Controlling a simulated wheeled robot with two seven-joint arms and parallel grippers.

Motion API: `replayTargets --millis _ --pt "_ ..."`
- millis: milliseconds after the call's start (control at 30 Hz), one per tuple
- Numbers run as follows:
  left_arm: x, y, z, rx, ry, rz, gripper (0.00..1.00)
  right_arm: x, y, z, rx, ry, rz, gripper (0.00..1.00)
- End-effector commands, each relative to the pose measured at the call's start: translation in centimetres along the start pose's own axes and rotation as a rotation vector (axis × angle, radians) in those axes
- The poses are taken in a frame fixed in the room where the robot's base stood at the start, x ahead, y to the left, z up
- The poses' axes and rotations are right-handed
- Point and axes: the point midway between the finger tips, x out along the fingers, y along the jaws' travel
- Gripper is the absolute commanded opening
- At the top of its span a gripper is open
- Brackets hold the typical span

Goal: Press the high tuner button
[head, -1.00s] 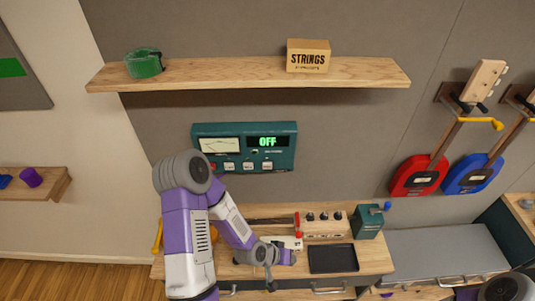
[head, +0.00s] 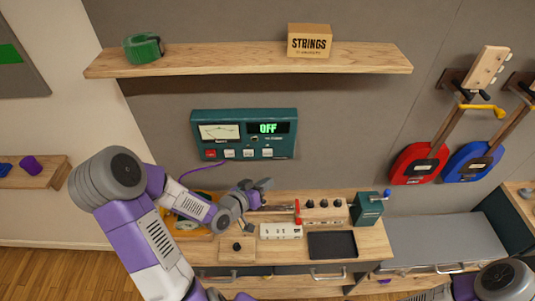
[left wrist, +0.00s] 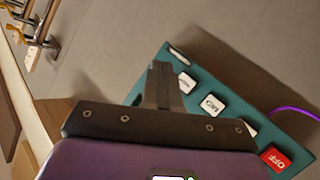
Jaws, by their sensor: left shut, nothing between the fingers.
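The teal tuner box (head: 196,137) hangs on the wall with a dial and a green "OFF" display. Along its lower edge sit a red button (head: 211,153) and three white ones. In the left wrist view the red button (left wrist: 275,158) reads "OFF" and a white one reads "MID" (left wrist: 212,104). The white button farthest from the red (head: 267,152) also shows there (left wrist: 186,83), its label unreadable. My left gripper (head: 264,184) is shut and empty, below the tuner and apart from it in the head view; its fingers (left wrist: 160,70) show near that end button. My right gripper is out of view.
A wooden bench below holds a white switch box (head: 281,231), a black tray (head: 332,245), a knob box (head: 325,215) and a teal cranked box (head: 368,208). A shelf (head: 220,61) runs above the tuner. A purple cable (head: 205,166) hangs at the tuner's lower left.

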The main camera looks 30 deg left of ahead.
Motion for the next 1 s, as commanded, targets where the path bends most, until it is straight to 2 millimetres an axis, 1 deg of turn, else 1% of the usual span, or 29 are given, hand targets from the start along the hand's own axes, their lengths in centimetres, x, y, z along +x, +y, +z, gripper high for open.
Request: replayTargets --millis 167,400,600,800,1000 --pt "1.2 -0.9 -0.9 -0.001 0.001 0.0 0.0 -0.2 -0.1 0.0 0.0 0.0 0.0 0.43" --pt "3.7 -2.6 -2.7 -0.001 0.002 0.0 0.0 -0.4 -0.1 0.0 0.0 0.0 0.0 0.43" --pt "5.2 -3.8 -3.8 -0.001 0.0 0.001 0.0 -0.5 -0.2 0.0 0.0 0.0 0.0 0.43" --pt "5.9 -4.3 -4.2 -0.001 -0.001 0.0 0.0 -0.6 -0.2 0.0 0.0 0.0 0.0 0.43" --pt "6.0 -4.3 -4.3 -0.001 -0.001 -0.001 0.0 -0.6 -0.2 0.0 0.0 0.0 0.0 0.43"
